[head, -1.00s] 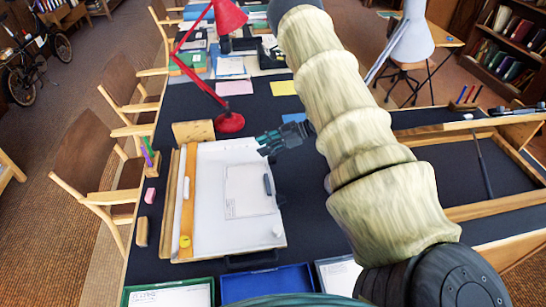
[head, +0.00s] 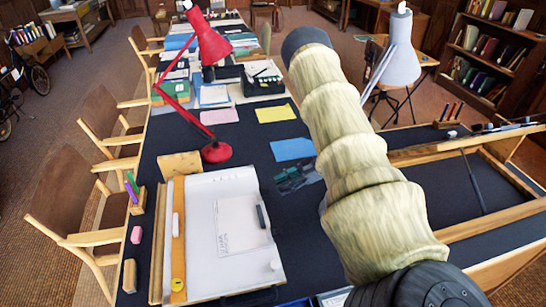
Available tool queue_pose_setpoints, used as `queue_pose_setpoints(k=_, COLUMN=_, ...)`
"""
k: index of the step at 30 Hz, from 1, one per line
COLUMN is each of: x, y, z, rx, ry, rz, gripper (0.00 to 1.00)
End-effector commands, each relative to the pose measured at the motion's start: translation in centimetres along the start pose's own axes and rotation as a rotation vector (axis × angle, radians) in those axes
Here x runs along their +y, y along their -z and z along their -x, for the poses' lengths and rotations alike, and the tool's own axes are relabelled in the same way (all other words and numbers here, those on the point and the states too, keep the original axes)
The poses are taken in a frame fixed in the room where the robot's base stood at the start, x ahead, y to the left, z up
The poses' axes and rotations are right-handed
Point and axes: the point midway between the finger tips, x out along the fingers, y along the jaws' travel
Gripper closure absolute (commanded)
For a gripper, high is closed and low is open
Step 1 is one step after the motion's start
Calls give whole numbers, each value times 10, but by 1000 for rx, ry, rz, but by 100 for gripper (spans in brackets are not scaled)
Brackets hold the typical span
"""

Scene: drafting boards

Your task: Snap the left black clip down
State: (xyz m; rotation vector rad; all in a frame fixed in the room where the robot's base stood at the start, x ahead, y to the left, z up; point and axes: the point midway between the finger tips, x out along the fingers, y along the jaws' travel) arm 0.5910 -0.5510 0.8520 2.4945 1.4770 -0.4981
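The drafting board (head: 204,248) lies on the dark table with white paper on it and a wooden straightedge (head: 178,240) along its left side. A small dark grey or black bar (head: 262,217), possibly a clip, lies at the right edge of a smaller drawn sheet (head: 237,228). I cannot make out a separate left black clip.
A red lamp (head: 216,152) stands behind the board. A wooden block (head: 180,164), pink eraser (head: 136,235) and pen holder (head: 138,200) sit around the board. A wooden frame (head: 490,228) stands at right.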

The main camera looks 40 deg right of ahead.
Motion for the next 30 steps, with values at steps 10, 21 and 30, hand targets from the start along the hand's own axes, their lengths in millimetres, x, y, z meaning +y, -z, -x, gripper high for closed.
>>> queue_pose_setpoints(k=10, x=0, y=-1, z=-40, rx=1, ry=0, rz=-2, gripper=62)
queue_pose_setpoints(k=21, x=1, y=-2, z=-47, rx=1, ry=-2, rz=-1, gripper=62)
queue_pose_setpoints(k=30, x=0, y=-2, z=-46, rx=1, ry=-2, rz=-1, gripper=100)
